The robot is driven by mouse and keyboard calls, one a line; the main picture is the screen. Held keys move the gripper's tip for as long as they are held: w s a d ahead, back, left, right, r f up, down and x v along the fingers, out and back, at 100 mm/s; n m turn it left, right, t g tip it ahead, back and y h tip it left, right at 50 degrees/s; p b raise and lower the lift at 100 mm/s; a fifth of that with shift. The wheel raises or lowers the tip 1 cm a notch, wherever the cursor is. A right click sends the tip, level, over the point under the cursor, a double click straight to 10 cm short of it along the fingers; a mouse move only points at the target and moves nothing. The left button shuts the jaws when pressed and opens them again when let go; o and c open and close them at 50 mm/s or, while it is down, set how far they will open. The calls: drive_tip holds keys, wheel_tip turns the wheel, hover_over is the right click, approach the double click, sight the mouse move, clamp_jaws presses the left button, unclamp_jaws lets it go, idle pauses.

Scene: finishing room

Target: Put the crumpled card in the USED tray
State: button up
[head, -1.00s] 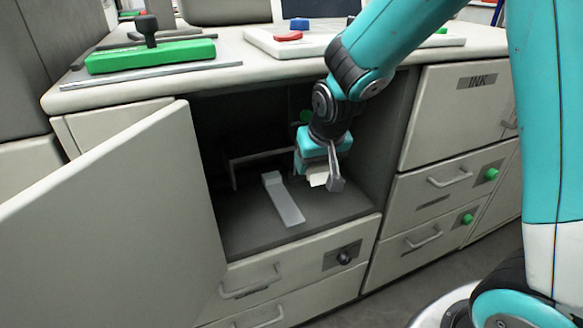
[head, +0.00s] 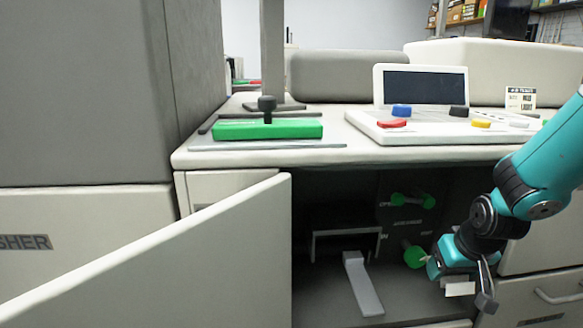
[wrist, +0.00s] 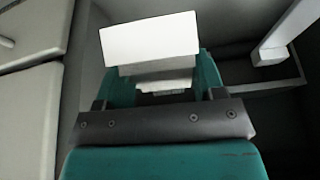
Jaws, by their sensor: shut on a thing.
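My gripper (head: 466,278) is shut on a small white card (head: 459,289), at the right side of the open cabinet under the counter. In the wrist view the card (wrist: 150,38) stands out beyond my gripper (wrist: 158,85), with a flat pale face and a folded-looking lower part. Its creases are too small to make out in the head view. I cannot make out any tray marked USED in these frames.
The cabinet door (head: 170,265) stands open at the left. Inside are a pale lever-like bar (head: 363,284), a bracket (head: 345,236) and green handles (head: 413,255). The counter (head: 260,157) above holds a green block with a black knob (head: 266,128) and a button panel (head: 440,128).

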drive_tip(key=s+a+f, duration=0.1)
drive_tip(key=a+f, duration=0.5)
drive_tip(key=p+v, duration=0.6)
drive_tip(key=p, duration=0.9)
drive_tip(key=shift+n, duration=0.4)
drive_tip(key=shift+s+a+f, duration=0.1)
drive_tip(key=shift+s+f, duration=0.05)
drive_tip(key=shift+s, duration=0.05)
